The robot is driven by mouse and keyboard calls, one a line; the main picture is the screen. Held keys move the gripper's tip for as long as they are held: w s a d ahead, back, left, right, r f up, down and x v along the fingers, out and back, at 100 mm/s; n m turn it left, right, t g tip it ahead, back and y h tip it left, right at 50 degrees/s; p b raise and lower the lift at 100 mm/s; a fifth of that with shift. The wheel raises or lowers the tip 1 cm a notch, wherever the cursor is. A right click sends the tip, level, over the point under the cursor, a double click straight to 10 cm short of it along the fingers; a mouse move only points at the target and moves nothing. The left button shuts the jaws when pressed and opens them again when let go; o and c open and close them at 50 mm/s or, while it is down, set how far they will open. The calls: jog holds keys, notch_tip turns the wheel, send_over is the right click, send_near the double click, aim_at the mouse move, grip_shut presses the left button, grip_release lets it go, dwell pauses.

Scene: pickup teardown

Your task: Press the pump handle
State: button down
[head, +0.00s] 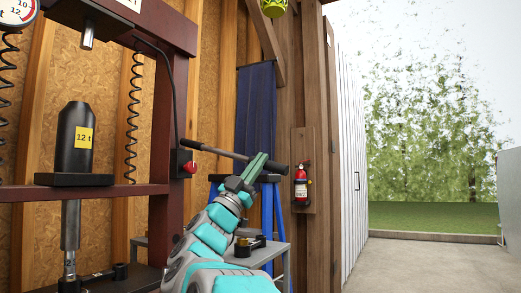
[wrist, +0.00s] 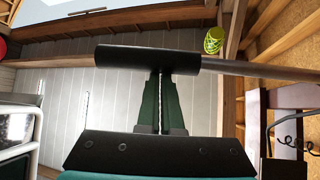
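The pump handle (head: 225,154) is a dark rod with a thick black grip, sticking out to the right from the red press. In the wrist view its black grip (wrist: 148,60) lies across the picture, with the rod running off to the right. My gripper (head: 262,158) is at the grip end of the handle, its green fingers crossing it. In the wrist view the fingers (wrist: 160,88) are together with only a thin line between them, and the grip hides their tips. Nothing shows between the fingers. I cannot tell whether they touch the grip.
The dark red press frame (head: 165,120) with a black 12 t jack (head: 75,140) stands at left. A fire extinguisher (head: 301,186) hangs on the wooden post. Open floor lies right.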

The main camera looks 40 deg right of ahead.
jog(key=shift+w+d+f+m+g, duration=0.15)
jog(key=shift+f+m+g, duration=0.1)
jog(key=shift+f, duration=0.3)
jog(key=shift+w+a+f+m+g, duration=0.15)
jog(key=shift+f+m+g, duration=0.1)
jog(key=shift+f, duration=0.25)
jog(key=shift+d+f, duration=0.1)
notch_tip(320, 180, up, 5)
jog(key=s+p, duration=0.2)
jog(key=b+v, duration=0.1)
jog(key=v, duration=0.9)
jog(key=shift+a+m+g, duration=0.3)
jog(key=shift+a, duration=0.15)
jog(key=shift+s, duration=0.15)
